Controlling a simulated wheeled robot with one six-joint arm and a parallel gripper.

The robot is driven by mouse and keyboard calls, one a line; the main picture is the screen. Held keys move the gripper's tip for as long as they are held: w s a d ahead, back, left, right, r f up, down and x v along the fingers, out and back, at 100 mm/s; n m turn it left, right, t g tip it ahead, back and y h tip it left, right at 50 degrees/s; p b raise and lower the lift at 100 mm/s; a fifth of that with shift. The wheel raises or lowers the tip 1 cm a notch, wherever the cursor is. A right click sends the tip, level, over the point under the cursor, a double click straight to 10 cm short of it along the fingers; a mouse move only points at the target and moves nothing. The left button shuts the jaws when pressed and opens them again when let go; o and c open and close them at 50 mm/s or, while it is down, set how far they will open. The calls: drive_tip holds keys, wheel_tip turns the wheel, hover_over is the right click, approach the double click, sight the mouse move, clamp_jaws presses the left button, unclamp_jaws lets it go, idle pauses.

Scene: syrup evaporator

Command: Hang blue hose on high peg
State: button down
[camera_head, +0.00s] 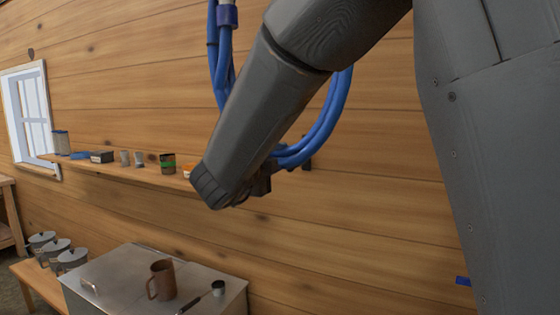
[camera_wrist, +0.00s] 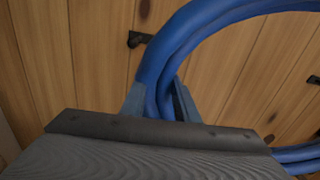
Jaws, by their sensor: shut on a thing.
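The blue hose (camera_head: 222,70) is a coil of several loops in front of the plank wall. In the head view its upper left strands run up out of the picture, and my arm hides part of the coil. My gripper (camera_wrist: 160,96) is shut on the hose (camera_wrist: 205,28), with one finger on each side of the strands; its fingers are mostly hidden in the head view. A dark peg (camera_wrist: 138,39) sticks out of the wall just left of the held hose in the wrist view. Another dark peg (camera_wrist: 313,80) is at the right edge. I cannot tell which is the high peg.
A wall shelf (camera_head: 120,170) holds several small cans and boxes left of my gripper. Below stands a metal-topped evaporator (camera_head: 125,285) with a brown mug (camera_head: 163,280) and a small cup (camera_head: 218,288). Several lidded pots (camera_head: 57,248) stand on a bench at lower left.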

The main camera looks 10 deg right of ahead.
drive_tip(key=shift+r, duration=0.2)
wheel_tip(320, 180, up, 18)
drive_tip(key=shift+s+a, duration=0.15)
drive_tip(key=shift+s, duration=0.05)
idle(0.7)
drive_tip(key=shift+f, duration=0.1)
drive_tip(key=x, duration=0.6)
idle(0.8)
drive_tip(key=shift+w, duration=0.1)
drive_tip(key=x, duration=1.4)
drive_tip(key=shift+w+d+f, duration=0.15)
drive_tip(key=shift+w+d, duration=0.05)
drive_tip(key=shift+w, duration=0.1)
idle(1.2)
drive_tip(key=shift+f, duration=0.1)
idle(0.4)
